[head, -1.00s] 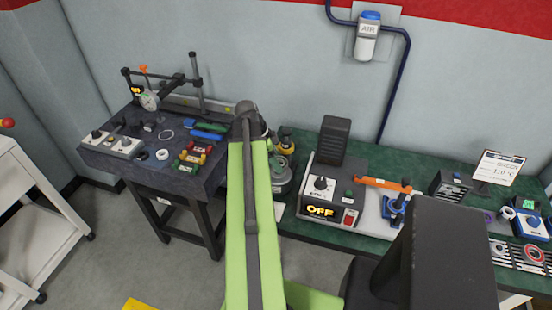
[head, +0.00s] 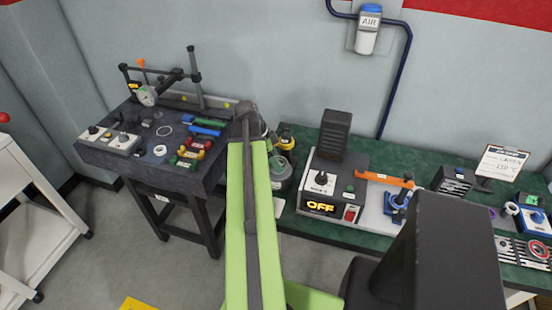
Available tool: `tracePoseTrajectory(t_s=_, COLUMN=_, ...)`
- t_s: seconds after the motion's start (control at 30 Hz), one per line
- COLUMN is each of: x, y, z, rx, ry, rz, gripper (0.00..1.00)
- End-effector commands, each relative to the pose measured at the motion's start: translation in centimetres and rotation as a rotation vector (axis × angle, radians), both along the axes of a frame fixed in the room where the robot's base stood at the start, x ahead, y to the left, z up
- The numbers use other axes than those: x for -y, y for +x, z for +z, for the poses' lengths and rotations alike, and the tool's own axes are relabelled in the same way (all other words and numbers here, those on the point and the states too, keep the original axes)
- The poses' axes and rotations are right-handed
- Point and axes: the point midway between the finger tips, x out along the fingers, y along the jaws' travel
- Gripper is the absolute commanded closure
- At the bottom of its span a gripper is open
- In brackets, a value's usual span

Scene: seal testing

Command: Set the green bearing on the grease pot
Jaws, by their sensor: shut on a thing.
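My arm reaches away over the left end of the green bench, and its far end is near the wall. My gripper and its jaws are hidden behind the arm. A rounded grey-green pot (head: 280,174), probably the grease pot, stands just right of the arm and is partly covered by it. A small yellow-and-dark item (head: 286,137) shows behind the pot, with a bit of green below it. I cannot make out the green bearing for certain, nor whether anything touches the pot.
A control box (head: 331,188) reading OFF stands right of the pot on the green bench (head: 385,155). An orange-handled blue tool (head: 396,200) is beside it. A dark table (head: 168,182) with a dial gauge and coloured blocks is left. A white cart (head: 40,215) stands far left.

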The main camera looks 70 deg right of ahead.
Motion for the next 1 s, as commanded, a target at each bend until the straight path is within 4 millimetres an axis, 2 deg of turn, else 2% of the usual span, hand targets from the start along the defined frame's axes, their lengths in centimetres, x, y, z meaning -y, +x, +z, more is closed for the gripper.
tracePoseTrajectory(t_s=0.77, x=-0.03, y=0.07, z=-0.97, rx=0.000, ry=0.000, rz=0.001, gripper=0.94)
tracePoseTrajectory(t_s=0.8, x=-0.03, y=0.07, z=-0.97, rx=0.000, ry=0.000, rz=0.001, gripper=0.33)
tracePoseTrajectory(t_s=0.93, x=-0.04, y=0.08, z=-0.98, rx=0.000, ry=0.000, rz=0.002, gripper=0.16)
tracePoseTrajectory(t_s=1.0, x=-0.04, y=0.09, z=-0.98, rx=0.000, ry=0.000, rz=0.002, gripper=0.13)
